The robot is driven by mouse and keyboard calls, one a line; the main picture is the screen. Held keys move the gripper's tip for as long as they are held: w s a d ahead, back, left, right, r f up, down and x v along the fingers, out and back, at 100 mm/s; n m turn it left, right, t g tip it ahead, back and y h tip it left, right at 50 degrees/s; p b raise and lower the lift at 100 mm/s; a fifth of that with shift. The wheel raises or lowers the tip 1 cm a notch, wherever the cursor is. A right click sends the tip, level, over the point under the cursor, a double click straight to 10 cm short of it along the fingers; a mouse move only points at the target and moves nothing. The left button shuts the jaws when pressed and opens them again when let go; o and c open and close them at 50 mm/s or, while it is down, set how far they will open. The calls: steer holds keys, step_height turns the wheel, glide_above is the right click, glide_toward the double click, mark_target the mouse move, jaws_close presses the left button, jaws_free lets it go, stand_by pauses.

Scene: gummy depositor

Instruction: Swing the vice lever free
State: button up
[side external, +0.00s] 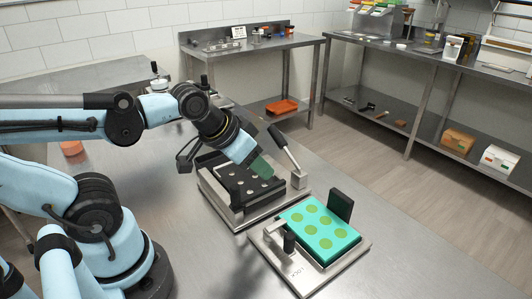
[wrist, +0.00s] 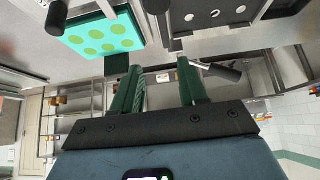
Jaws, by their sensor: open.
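The vice (side external: 240,185), a metal base with a black top holding several small round holes, stands on the steel bench in the side view. Its lever (side external: 290,155) rises from a metal block at the right end, tilted up and left to a black handle. My gripper (side external: 262,168) is above the vice, left of the lever, with green fingers. In the wrist view the open fingers (wrist: 159,64) have nothing visible between them. The lever's black handle (wrist: 222,72) lies just right of the right finger, its metal rod reaching close to the fingertip; I cannot tell whether they touch.
A teal mould with green discs (side external: 318,228) sits on a metal fixture (side external: 345,258) in front and right of the vice. The fixture has an upright black block (side external: 340,205) and a black-knobbed clamp (side external: 289,242). The bench right of the lever is clear.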

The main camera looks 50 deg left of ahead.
steer(key=shift+o, duration=0.6)
steer(key=n+g, duration=0.2)
steer(key=g, duration=0.5)
glide_toward(290, 235)
steer(key=shift+f, duration=5.45)
steer(key=shift+c, duration=0.2)
jaws_close()
